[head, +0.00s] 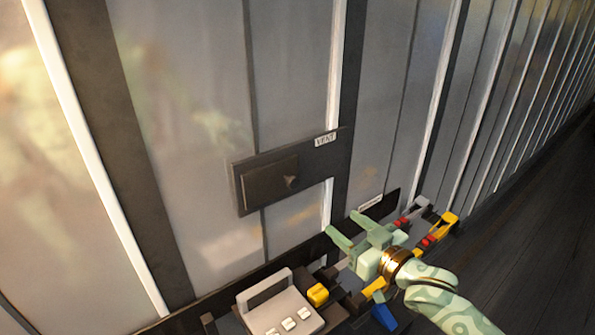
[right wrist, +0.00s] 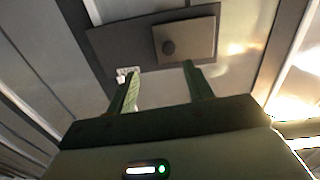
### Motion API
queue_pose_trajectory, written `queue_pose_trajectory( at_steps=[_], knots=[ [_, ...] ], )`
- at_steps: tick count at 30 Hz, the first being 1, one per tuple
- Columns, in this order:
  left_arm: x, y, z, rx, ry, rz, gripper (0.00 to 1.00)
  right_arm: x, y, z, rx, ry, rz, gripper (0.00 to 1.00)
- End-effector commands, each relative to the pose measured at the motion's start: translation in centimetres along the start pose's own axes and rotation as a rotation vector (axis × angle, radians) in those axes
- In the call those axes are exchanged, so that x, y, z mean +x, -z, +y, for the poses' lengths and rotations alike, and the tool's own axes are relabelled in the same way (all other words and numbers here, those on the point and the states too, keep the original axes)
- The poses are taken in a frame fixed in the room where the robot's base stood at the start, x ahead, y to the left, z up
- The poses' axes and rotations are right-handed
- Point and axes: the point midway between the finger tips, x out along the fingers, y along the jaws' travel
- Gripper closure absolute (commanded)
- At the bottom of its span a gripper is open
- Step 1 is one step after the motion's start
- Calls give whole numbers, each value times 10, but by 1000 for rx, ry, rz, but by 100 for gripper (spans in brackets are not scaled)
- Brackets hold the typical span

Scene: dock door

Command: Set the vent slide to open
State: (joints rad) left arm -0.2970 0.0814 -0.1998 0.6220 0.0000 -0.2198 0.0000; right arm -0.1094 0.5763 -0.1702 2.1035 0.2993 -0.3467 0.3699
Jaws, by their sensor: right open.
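The vent slide is a dark rectangular plate (head: 262,190) with a small knob (head: 290,181). It sits at the left part of a dark vent panel (head: 335,152) on the door, with a white VENT label (head: 325,139) at the panel's upper right. My right gripper (head: 350,227) is open and empty, below and to the right of the slide. In the right wrist view, the slide plate (right wrist: 198,40) and its knob (right wrist: 168,47) show beyond my right fingers (right wrist: 160,71), apart from them. The label (right wrist: 125,74) is by the left finger there. My left gripper is out of view.
Below the panel is a cluttered shelf or tray. It holds a grey device with buttons (head: 282,308), a yellow block (head: 317,294), a blue piece (head: 384,318) and red and yellow parts (head: 440,228) beside my right wrist. Ribbed door panels run right; dark floor (head: 540,250) is clear.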

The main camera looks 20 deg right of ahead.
Motion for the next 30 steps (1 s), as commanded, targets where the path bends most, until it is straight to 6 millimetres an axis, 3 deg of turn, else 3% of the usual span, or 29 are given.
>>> queue_pose_trajectory(
  at_steps=[3, 7, 14, 21, 30],
  knots=[
    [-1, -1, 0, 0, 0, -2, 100, 1, 18, -10, 47, 24, 31, 48],
    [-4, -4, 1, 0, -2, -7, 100, 19, 21, -11, 58, 25, 34, 48],
    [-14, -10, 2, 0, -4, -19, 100, 77, 24, -12, 57, 24, 34, 48],
    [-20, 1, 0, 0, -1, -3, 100, 132, 24, -14, 55, 24, 32, 48],
    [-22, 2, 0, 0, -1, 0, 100, 159, 23, -14, 54, 24, 31, 48]
  ],
)
